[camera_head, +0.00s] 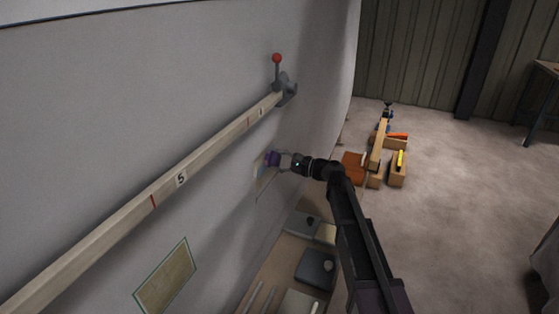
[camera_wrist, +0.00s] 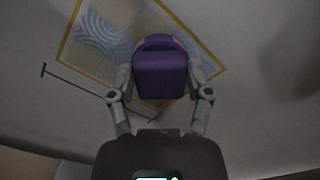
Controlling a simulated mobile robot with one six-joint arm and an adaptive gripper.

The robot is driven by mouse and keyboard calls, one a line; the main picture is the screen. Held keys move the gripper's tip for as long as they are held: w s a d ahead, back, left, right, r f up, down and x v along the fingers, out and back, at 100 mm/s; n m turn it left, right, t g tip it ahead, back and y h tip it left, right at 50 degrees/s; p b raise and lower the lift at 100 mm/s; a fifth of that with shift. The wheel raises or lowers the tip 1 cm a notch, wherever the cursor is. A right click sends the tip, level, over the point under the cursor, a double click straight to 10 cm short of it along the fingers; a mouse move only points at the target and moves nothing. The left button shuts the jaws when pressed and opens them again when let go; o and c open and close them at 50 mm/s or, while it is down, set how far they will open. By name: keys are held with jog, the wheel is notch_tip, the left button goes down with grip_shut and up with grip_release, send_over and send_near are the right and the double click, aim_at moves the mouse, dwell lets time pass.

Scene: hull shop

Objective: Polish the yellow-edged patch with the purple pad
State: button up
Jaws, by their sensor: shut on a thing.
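In the wrist view the purple pad (camera_wrist: 160,75) sits between the fingers of my gripper (camera_wrist: 161,82), which is shut on it. The yellow-edged patch (camera_wrist: 85,70) is on the hull wall behind the pad; it has a tan surface with pale blue swirls at its upper left. The pad overlaps the patch's middle and right and hides part of it. I cannot tell whether the pad touches the surface. In the head view my gripper (camera_head: 285,161) holds the purple pad (camera_head: 272,158) at the wall, over the patch (camera_head: 261,176), which is mostly hidden.
A long wooden batten (camera_head: 130,217) with red marks runs along the hull, ending at a red-knobbed clamp (camera_head: 284,84). A green-edged patch (camera_head: 167,276) is at lower left. Dark blocks (camera_head: 315,268) lie below my arm. Wooden pieces (camera_head: 376,155) stand on the floor at right.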

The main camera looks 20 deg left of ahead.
jog(key=shift+s+a, duration=0.1)
jog(key=shift+s, duration=1.1)
jog(key=shift+s+a, duration=0.1)
jog(key=shift+s, duration=1.3)
jog(key=shift+s+a, duration=0.15)
jog(key=shift+s, duration=1.35)
jog(key=shift+f, duration=0.1)
jog(key=shift+f+b, duration=0.95)
jog(key=shift+b, duration=0.15)
jog(key=shift+w, duration=0.1)
